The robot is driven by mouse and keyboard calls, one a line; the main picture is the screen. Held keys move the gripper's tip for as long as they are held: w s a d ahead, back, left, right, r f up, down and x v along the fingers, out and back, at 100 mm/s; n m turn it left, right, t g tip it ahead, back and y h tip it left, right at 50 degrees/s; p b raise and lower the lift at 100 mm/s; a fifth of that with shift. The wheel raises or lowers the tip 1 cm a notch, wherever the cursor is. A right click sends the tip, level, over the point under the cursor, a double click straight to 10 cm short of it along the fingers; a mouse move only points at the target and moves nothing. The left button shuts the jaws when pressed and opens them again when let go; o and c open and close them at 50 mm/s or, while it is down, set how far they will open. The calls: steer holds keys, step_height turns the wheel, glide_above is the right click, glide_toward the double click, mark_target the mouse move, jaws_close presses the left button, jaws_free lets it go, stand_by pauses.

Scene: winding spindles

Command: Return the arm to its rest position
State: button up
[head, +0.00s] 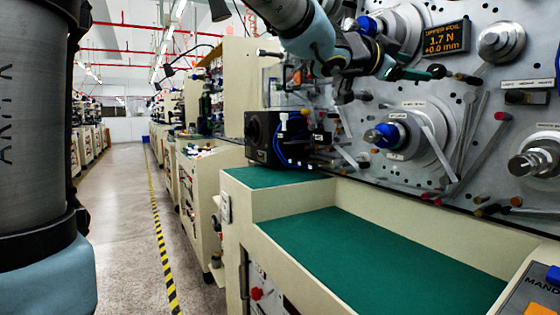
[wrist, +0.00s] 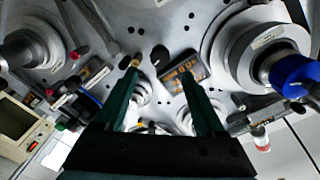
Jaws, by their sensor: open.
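My gripper (head: 425,73) is at the top of the head view, held in front of the grey machine panel (head: 456,120), above the green worktop (head: 380,245). Its dark green fingers point right, below the small display (head: 446,39). In the wrist view my gripper (wrist: 160,76) shows two green fingers spread apart with nothing between them. The panel and the tilted display (wrist: 185,78) are behind them. My arm (head: 305,32) enters from the top of the head view.
A spindle with a blue hub (head: 384,136) projects below my gripper; another spindle (head: 501,41) is at upper right. A black box (head: 262,138) stands on the left ledge. A button panel (head: 538,290) is at lower right. The aisle (head: 125,235) at left is clear.

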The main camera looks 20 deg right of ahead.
steer(key=w+a+f+n+t, duration=0.1)
steer(key=w, duration=0.1)
steer(key=w+a+f+n+t+y, duration=0.1)
steer(key=w+f, duration=0.1)
steer(key=w+a+f+n+y, duration=0.1)
steer(key=w+a+f, duration=0.1)
steer(key=shift+w+a+t, duration=0.1)
steer(key=shift+w+t, duration=0.1)
steer(key=shift+t, duration=0.2)
steer(key=w+a+f+n+y, duration=0.3)
steer(key=a+f+n+y, duration=0.1)
steer(key=a+f, duration=0.45)
steer(key=w+a+f+n+t+y+p, duration=0.1)
steer(key=w+a+f+n+y, duration=0.25)
steer(key=a+f, duration=0.45)
steer(key=w+a+f+n+y, duration=0.35)
steer(key=a+f, duration=0.25)
steer(key=a, duration=0.3)
steer(key=s+a+f+n+g+y+p, duration=0.1)
steer(key=s+a+f+n+g+y, duration=0.3)
steer(key=s+a+f, duration=1)
steer(key=s+a+n+g, duration=0.2)
steer(key=a+n, duration=0.2)
steer(key=shift+a+f+g, duration=0.2)
steer(key=shift+f+g, duration=0.2)
